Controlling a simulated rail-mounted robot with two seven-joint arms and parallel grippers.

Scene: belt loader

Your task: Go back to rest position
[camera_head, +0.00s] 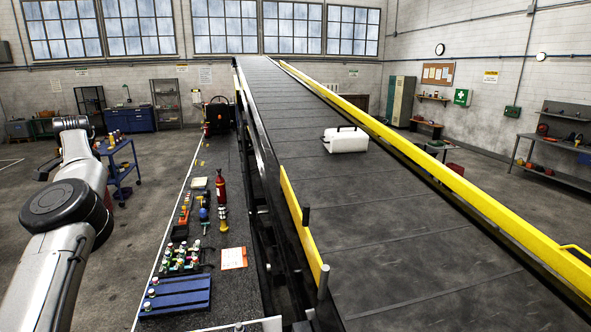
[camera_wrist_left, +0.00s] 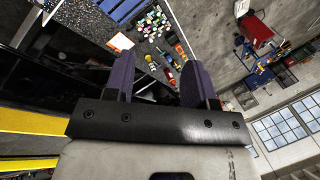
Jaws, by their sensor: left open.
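My left arm comes in from the left in the head view and reaches forward and up, away from the belt. Its gripper is not clearly visible there. In the left wrist view my left gripper (camera_wrist_left: 157,80) is open, with its two purple fingers apart and nothing between them. Beyond the fingers, the workbench (camera_wrist_left: 183,24) lies some way off. My right gripper does not show in either view.
A white case (camera_head: 346,141) sits on the sloping conveyor belt (camera_head: 385,235), bordered by yellow rails (camera_head: 450,175). The long bench (camera_head: 236,190) holds a blue tray (camera_head: 175,296), a red bottle (camera_head: 220,188) and several small items. A blue cart (camera_head: 121,172) stands at left on open floor.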

